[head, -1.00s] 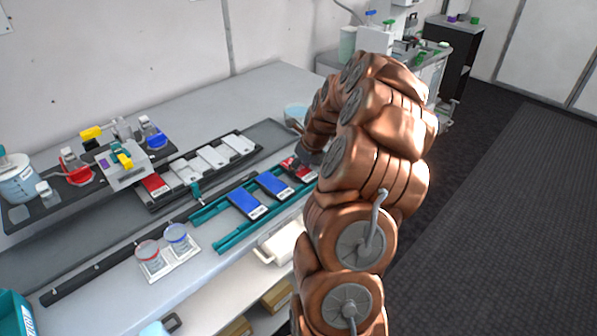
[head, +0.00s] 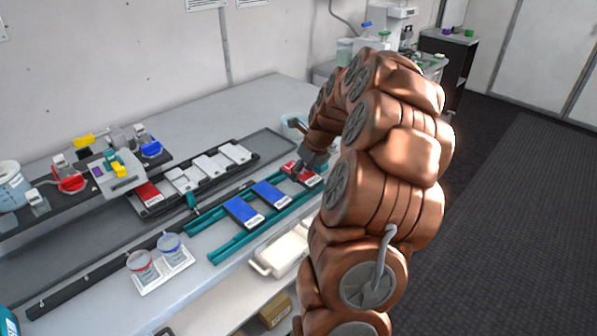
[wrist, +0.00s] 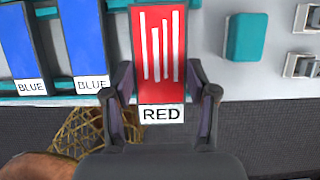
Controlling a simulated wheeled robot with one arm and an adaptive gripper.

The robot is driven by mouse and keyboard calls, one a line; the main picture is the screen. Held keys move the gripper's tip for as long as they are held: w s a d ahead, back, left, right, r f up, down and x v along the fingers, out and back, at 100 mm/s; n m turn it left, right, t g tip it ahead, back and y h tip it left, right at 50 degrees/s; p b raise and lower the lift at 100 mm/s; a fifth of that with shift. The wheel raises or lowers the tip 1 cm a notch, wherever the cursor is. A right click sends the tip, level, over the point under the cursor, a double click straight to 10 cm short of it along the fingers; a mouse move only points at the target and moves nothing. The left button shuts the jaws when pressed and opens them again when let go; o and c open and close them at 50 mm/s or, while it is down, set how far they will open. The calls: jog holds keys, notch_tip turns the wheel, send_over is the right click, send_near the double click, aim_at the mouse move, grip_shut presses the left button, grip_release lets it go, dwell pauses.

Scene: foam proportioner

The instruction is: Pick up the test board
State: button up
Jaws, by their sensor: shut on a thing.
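The test board is likely the red board labelled RED (wrist: 159,50), with white stripes, which lies between my gripper's fingers in the wrist view. In the head view this red board (head: 302,174) is at the right end of the teal rack (head: 222,257), partly hidden by my gripper. My gripper (wrist: 160,98) is shut on the red board near its label end. Two blue boards labelled BLUE (wrist: 82,40) sit to its left; they also show in the head view (head: 243,212). I cannot tell whether the red board is clear of the rack.
Another red board (head: 149,194) sits in a black tray with several white boards (head: 207,166). Two cups (head: 141,264) stand on a white holder at the front. A white tray (head: 279,254) lies below the bench edge. A teal block (wrist: 247,37) is right of my gripper.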

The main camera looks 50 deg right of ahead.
jog(key=s+a+r+b, duration=0.1)
jog(key=s+a+b, duration=0.1)
jog(key=s, duration=1.1)
jog(key=shift+a+b, duration=0.4)
jog(key=shift+b, duration=0.5)
jog(key=shift+r, duration=0.15)
